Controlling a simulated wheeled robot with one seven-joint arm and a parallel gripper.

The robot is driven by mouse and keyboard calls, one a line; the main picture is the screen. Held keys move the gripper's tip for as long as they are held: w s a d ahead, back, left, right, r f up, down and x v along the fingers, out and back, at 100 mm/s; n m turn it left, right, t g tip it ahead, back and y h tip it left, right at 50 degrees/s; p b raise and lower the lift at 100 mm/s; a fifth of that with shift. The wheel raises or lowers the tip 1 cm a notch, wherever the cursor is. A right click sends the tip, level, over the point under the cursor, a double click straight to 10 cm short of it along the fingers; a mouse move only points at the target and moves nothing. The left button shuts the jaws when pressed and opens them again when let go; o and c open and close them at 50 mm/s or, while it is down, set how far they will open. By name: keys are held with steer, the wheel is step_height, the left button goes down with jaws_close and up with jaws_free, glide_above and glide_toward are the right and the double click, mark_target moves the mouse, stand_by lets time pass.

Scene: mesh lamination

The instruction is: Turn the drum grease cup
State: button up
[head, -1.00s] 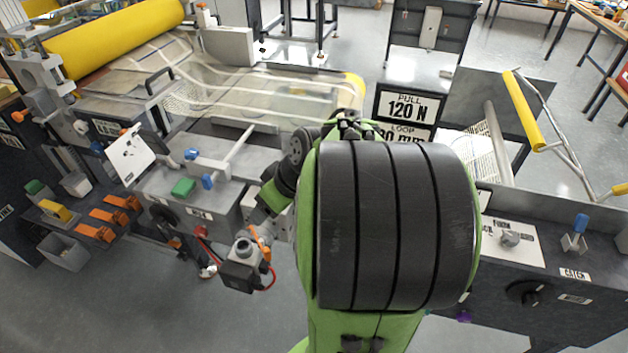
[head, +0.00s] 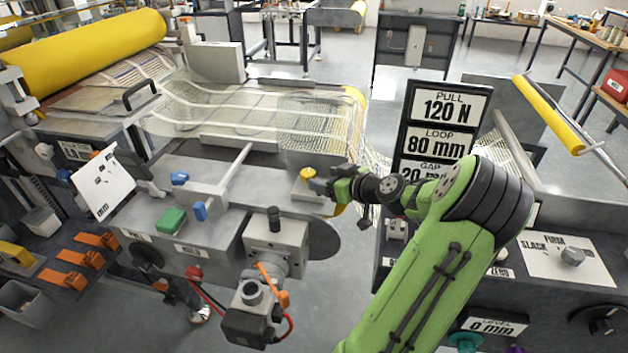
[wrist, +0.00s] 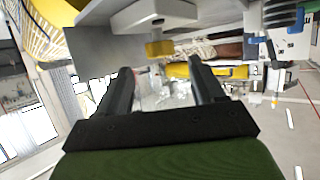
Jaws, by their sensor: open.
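A small yellow knob (head: 307,174), which looks like the drum grease cup, sits at the right end of the grey machine bed, by the mesh. In the wrist view a yellow piece (wrist: 159,48), apparently the same one, is under a pale grey block, beyond and between my fingertips. My gripper (head: 322,186) is close to the knob on its right side in the head view. In the wrist view my gripper (wrist: 160,76) has its two dark fingers apart, with nothing between them. I cannot tell whether a finger touches the knob.
The wire mesh (head: 320,125) hangs off the bed behind my gripper. A grey block with a dark knob (head: 276,240) stands in front. Open floor (head: 330,290) shows between the two machines.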

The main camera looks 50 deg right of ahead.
mark_target(312, 177)
steer(key=x, duration=0.5)
steer(key=shift+w+f+b, duration=0.15)
steer(key=shift+w+b, duration=0.1)
steer(key=shift+b, duration=0.05)
steer(key=shift+c, duration=0.2)
steer(key=c, duration=1)
